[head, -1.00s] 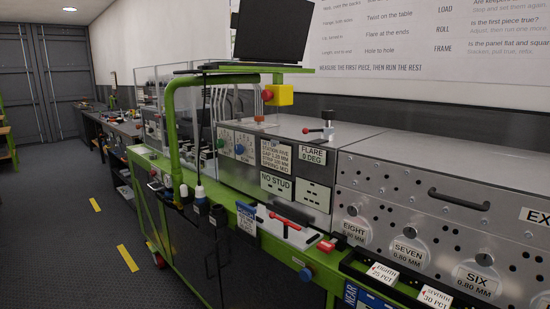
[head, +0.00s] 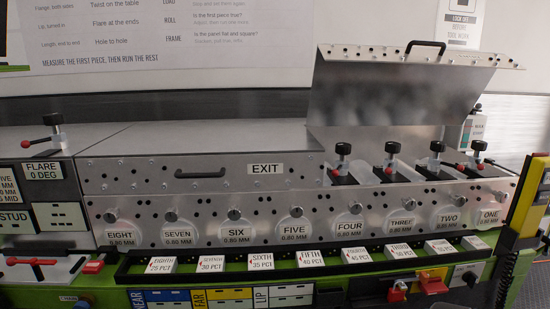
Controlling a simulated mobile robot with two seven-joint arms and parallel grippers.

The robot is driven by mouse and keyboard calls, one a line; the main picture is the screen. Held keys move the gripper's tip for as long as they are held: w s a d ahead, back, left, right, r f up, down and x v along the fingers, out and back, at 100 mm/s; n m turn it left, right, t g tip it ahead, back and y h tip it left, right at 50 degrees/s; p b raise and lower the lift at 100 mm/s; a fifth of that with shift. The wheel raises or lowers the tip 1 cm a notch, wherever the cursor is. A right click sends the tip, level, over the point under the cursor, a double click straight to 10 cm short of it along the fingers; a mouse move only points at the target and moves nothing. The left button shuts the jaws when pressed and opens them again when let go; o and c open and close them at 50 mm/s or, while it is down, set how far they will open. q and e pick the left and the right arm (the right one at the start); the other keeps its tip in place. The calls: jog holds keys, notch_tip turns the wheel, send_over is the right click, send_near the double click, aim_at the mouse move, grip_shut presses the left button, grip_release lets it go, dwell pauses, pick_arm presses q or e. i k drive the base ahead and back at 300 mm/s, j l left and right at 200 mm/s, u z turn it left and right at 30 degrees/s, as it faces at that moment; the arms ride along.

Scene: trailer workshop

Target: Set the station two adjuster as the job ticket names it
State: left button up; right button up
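No job ticket is readable as such. Neither of my grippers is in view.
The lid (head: 410,85) stands raised at the right; a cover with a handle marked EXIT (head: 265,169) is shut at its left. A black tray (head: 125,268) with several percentage cards runs along the front. A yellow and black post (head: 527,200) stands at the right edge.

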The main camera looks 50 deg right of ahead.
aim_at(438, 147)
jog(key=z, duration=2.7)
